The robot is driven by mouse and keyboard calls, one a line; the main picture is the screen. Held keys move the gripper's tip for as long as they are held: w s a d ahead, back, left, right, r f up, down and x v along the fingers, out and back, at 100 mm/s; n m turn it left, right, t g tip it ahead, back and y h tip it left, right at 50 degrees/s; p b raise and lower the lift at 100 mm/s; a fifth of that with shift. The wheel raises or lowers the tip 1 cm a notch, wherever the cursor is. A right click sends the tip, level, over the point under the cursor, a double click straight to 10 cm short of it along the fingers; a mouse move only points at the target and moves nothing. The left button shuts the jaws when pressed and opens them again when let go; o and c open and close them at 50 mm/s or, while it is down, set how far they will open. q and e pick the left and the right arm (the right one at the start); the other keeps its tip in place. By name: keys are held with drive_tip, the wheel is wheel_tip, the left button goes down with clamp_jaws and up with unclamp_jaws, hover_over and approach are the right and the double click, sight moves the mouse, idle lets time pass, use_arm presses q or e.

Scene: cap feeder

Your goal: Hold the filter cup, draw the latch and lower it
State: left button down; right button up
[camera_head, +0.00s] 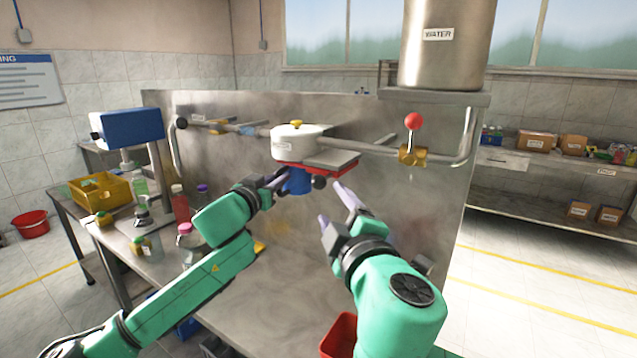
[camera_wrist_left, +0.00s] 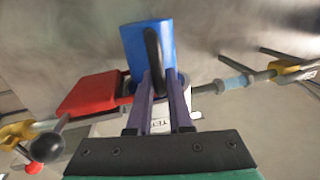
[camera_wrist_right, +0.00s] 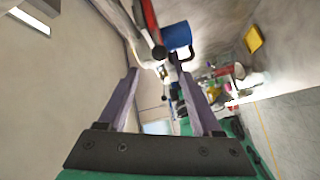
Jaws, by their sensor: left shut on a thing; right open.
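The blue filter cup (camera_head: 298,182) hangs upright under the white round housing (camera_head: 296,145), below a red plate (camera_head: 300,168). A black knob (camera_head: 320,183), likely the latch's, sits just right of the cup; it also shows in the left wrist view (camera_wrist_left: 47,146) and right wrist view (camera_wrist_right: 158,52). My left gripper (camera_head: 281,179) is shut on the cup's dark handle (camera_wrist_left: 153,50), with the blue cup (camera_wrist_left: 136,45) just past its fingertips. My right gripper (camera_head: 331,201) is open and empty, below and right of the knob, apart from it.
A pipe with a brass valve (camera_head: 413,156) and red-ball lever (camera_head: 413,121) runs right of the housing. A steel panel (camera_head: 400,195) stands behind. Bottles (camera_head: 181,204) and a yellow crate (camera_head: 97,190) are at the left. A red bin (camera_head: 340,337) is low in front.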

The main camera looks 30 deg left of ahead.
sight(321, 186)
drive_tip(key=x, duration=1.1)
drive_tip(key=shift+w+a, duration=0.2)
drive_tip(key=shift+w, duration=0.05)
clamp_jaws()
drive_tip(key=shift+f, duration=0.15)
idle(0.7)
